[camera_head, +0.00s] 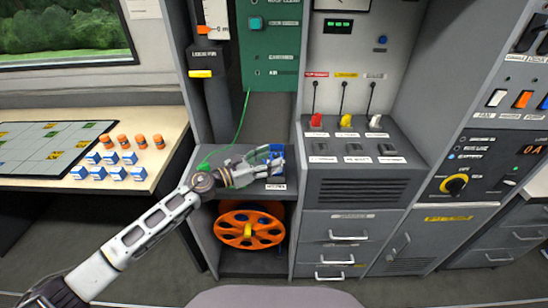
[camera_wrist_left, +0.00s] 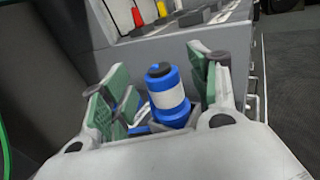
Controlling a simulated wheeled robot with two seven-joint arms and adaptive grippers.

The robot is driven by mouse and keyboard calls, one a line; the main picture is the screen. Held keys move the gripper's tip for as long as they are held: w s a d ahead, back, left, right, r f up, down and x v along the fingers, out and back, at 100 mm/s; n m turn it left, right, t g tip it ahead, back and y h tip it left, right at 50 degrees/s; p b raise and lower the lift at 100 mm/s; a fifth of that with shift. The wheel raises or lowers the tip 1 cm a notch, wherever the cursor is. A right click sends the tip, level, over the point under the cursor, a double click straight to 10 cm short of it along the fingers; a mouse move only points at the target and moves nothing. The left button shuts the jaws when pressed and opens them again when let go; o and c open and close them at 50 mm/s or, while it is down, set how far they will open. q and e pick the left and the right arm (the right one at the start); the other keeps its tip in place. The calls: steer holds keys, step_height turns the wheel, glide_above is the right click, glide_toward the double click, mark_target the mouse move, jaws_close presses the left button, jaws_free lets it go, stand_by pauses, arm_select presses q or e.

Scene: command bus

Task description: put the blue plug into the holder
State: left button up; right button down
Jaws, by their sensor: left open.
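The blue plug (camera_head: 276,152) with a pale band stands on the shelf ledge of the grey console. In the left wrist view the plug (camera_wrist_left: 170,92) is upright between my fingers, and its lower end appears to sit inside the grey square holder (camera_wrist_left: 184,124). In the head view a label marks the holder's place, and my gripper partly covers it. My left gripper (camera_head: 270,158) is open around the plug; in its wrist view the green-padded fingers (camera_wrist_left: 162,82) stand apart on either side with visible gaps. My right gripper is not in view.
A green cable (camera_head: 243,118) hangs from the green panel toward my left wrist. Red, yellow and white plugs (camera_head: 346,122) stand on the console at right. An orange reel (camera_head: 248,228) sits below the ledge. A table (camera_head: 165,175) with small blocks is at left.

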arm_select(q)
steer(key=shift+v, duration=4.6)
steer(key=shift+f, duration=0.1)
